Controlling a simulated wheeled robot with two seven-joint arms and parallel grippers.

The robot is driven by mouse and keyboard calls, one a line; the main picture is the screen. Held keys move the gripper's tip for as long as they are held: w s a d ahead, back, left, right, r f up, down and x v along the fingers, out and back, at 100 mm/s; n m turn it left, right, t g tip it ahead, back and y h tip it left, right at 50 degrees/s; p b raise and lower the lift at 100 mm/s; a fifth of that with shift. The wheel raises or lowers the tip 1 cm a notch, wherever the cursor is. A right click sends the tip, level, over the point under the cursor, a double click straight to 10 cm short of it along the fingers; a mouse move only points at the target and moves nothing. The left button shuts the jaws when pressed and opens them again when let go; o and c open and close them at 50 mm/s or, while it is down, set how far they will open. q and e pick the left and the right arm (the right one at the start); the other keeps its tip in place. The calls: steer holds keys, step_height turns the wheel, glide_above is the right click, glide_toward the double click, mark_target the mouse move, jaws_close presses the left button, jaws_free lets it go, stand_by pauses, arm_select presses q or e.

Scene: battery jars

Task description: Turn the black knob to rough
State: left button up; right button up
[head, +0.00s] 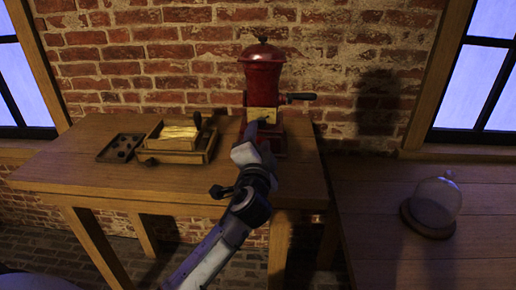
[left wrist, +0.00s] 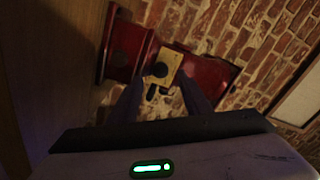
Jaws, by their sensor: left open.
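A red grinder-like machine (head: 264,72) stands at the back of the wooden table, with a yellow plate (head: 263,113) on its front. In the left wrist view the plate (left wrist: 172,58) carries the round black knob (left wrist: 160,69). My left gripper (head: 254,134) is in front of the plate and partly hides it in the head view. In the left wrist view its two fingers (left wrist: 161,88) are spread, with the knob showing between and just beyond the tips. I cannot tell whether a finger touches it. Any markings on the plate are too small to read. My right gripper is not in view.
A dark crank handle (head: 301,96) sticks out to the machine's right. A wooden box (head: 181,138) with yellow contents and a dark tray (head: 120,147) are to its left. A glass dome (head: 437,200) stands on the right table (head: 380,235). A brick wall is close behind.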

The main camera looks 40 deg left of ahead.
arm_select(q)
steer(key=v, duration=0.5)
steer(key=shift+a, duration=0.1)
stand_by(0.3)
